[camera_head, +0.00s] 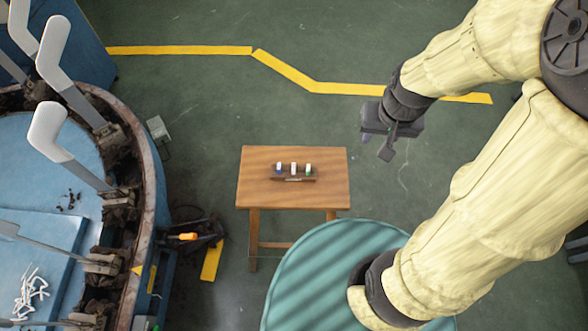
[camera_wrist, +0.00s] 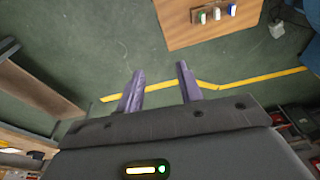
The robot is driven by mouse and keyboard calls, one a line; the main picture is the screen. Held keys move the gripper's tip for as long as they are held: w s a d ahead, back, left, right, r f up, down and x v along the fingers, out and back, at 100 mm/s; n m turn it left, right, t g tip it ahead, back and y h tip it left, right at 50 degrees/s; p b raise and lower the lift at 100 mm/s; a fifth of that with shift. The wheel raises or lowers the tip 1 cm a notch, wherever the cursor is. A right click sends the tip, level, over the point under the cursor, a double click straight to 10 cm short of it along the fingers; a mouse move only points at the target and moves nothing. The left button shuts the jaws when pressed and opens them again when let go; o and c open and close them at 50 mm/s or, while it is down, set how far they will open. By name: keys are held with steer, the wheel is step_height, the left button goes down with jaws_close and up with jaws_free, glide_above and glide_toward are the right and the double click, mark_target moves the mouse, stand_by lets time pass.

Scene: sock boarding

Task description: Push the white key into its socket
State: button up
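The white key (camera_head: 293,167) stands in the middle of a small dark rack (camera_head: 294,179) on the wooden table, between a blue key (camera_head: 279,168) and a green key (camera_head: 308,169). The white key also shows in the wrist view (camera_wrist: 217,13). The keys are too small to tell how deep each one sits, and I cannot make out the socket. My gripper (camera_head: 386,149) hangs to the right of the table, apart from the keys. In the wrist view its two purple fingers (camera_wrist: 161,69) are spread with nothing between them.
The wooden table (camera_head: 259,199) has bare top around the rack. A teal round surface (camera_head: 330,262) lies in front of it. A machine with white sock forms (camera_head: 47,128) fills the left. Green floor with a yellow line (camera_head: 285,71) is open behind the table.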

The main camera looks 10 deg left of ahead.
steer(key=w+a+f+g+b, duration=0.1)
steer(key=w+a+f+b, duration=0.1)
steer(key=w+a+f, duration=0.3)
steer(key=a+f+g+b, duration=0.1)
steer(key=a+f, duration=0.1)
steer(key=a, duration=0.4)
steer(key=b, duration=0.2)
glide_above(294, 166)
step_height(294, 166, down, 5)
steer(key=shift+s+a+n, duration=0.25)
steer(key=shift+s+n, duration=0.05)
step_height(294, 166, down, 11)
steer(key=shift+f, duration=0.6)
steer(key=shift+w+d+f, duration=0.1)
steer(key=shift+f, duration=1.2)
steer(key=shift+w+d+f, duration=0.1)
steer(key=shift+f, duration=1.2)
